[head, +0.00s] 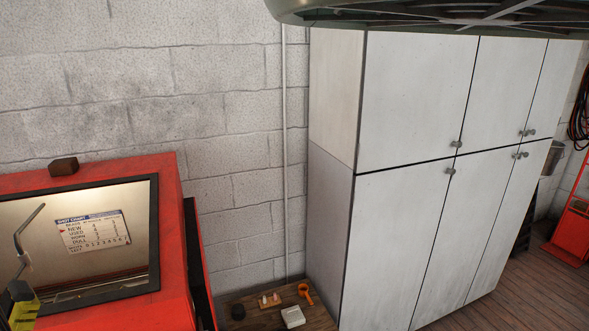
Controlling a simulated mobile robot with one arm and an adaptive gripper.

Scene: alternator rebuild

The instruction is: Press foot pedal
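The foot pedal is not in view. My gripper is not in view either. A red cabinet (180,210) with a framed window (100,277) in its sloping top stands at the lower left. Behind the window is a lit interior with a printed chart (93,231) on its back wall. A thin bent metal tube (27,229) shows at the window's left side. A dark and yellow piece (22,312) shows below it, cut off by the picture's edge. The cabinet's lower part and the floor at its foot are out of the picture.
Tall white cupboards (415,110) stand right of the red cabinet. Between them is a low wooden table (262,322) with an orange ring-shaped item (306,292) and a white box (293,316). A dark block (63,166) sits on the red cabinet. Wooden floor (525,290) is clear at lower right.

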